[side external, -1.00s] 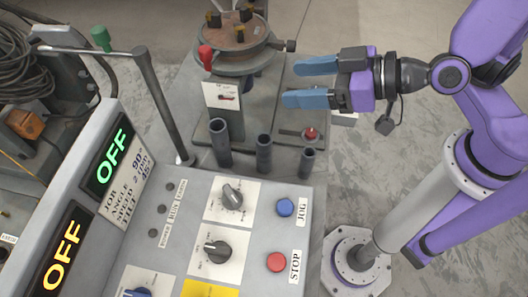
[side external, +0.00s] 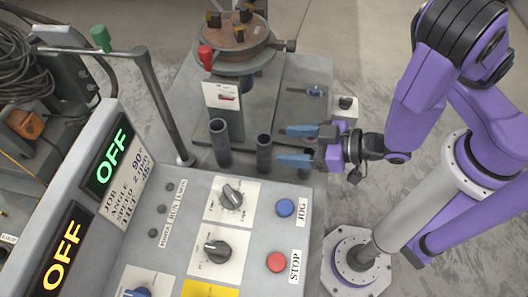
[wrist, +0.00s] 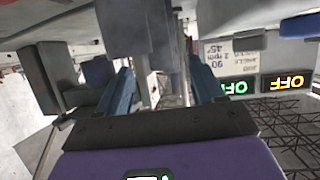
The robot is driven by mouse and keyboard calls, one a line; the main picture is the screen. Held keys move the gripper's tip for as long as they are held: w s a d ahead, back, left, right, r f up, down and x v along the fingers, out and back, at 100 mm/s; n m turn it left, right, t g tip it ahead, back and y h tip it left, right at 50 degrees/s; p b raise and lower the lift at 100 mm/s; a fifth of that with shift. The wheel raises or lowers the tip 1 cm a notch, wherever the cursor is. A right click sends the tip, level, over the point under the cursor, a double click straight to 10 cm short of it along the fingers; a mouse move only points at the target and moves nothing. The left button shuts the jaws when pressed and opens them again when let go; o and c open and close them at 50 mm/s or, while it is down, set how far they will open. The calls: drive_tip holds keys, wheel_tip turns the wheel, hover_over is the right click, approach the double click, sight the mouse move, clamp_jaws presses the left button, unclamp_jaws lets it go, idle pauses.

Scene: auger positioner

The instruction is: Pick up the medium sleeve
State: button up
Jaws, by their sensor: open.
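Three dark grey upright sleeves stand in a row behind the control panel. The medium sleeve (side external: 264,155) is the middle one, between a taller sleeve (side external: 220,143) on the left and a shorter sleeve (side external: 304,174) on the right, mostly hidden by my gripper. My gripper (side external: 282,146) is open and lies sideways. Its blue fingers point left, their tips just right of the medium sleeve. In the wrist view, the fingers (wrist: 160,88) are apart, with grey upright shapes beyond and between them; I cannot tell which sleeve is which there.
The control panel (side external: 150,235) with knobs and buttons is in front of the sleeves. A post (side external: 163,105) rises at their left. The round turntable (side external: 237,38) with a red knob (side external: 205,57) stands behind.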

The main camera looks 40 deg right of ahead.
sight(264, 144)
drive_tip(key=x, duration=0.7)
drive_tip(key=shift+w+a+f, duration=0.1)
drive_tip(key=shift+w, duration=0.1)
clamp_jaws()
